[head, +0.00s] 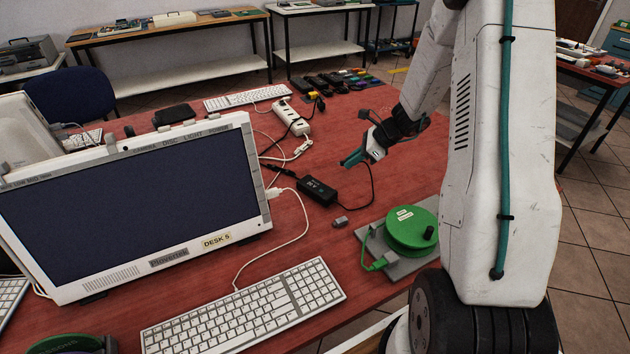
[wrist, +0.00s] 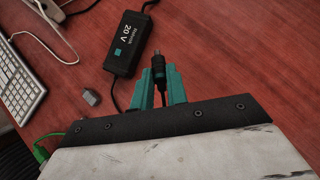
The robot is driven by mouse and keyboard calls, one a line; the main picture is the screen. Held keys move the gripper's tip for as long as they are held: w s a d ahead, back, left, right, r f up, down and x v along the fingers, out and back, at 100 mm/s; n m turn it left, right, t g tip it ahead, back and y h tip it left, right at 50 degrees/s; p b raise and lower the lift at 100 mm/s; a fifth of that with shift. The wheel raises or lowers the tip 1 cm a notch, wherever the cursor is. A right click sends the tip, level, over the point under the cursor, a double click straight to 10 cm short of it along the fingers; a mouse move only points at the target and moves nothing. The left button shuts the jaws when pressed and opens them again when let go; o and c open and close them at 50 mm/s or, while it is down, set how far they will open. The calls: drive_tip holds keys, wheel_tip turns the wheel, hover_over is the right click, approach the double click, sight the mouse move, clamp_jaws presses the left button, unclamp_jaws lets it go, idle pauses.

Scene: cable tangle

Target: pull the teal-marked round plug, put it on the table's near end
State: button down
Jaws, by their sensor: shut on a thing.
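My gripper (head: 351,160) is above the red table (head: 293,229), right of the power strip. In the wrist view its teal fingers (wrist: 159,82) are shut on a slim black round plug (wrist: 158,66), whose tip sticks out past them. I cannot make out a teal mark on the plug itself. A black cable (head: 372,192) hangs from the gripper and curves to a black power adapter (head: 319,191) lying on the table. The adapter bears a teal square and "20 V" in the wrist view (wrist: 127,42).
A white power strip (head: 291,117) with cables lies behind the adapter. A small grey block (head: 341,221) and a green reel (head: 411,230) on a grey base are nearer. A monitor (head: 130,205) and keyboard (head: 245,308) fill the left and front. Bare tabletop lies around the gripper.

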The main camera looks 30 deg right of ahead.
drive_tip(key=w+d+r+m+h, duration=0.1)
drive_tip(key=d+m+h, duration=0.5)
drive_tip(key=d+m, duration=0.4)
drive_tip(key=d, duration=0.3)
drive_tip(key=shift+d+r+t, duration=0.35)
drive_tip(key=shift+t, duration=0.05)
drive_tip(key=shift+f+h, duration=0.1)
drive_tip(key=shift+h, duration=0.2)
drive_tip(key=shift+f, duration=3.75)
drive_tip(key=c, duration=1.3)
unclamp_jaws()
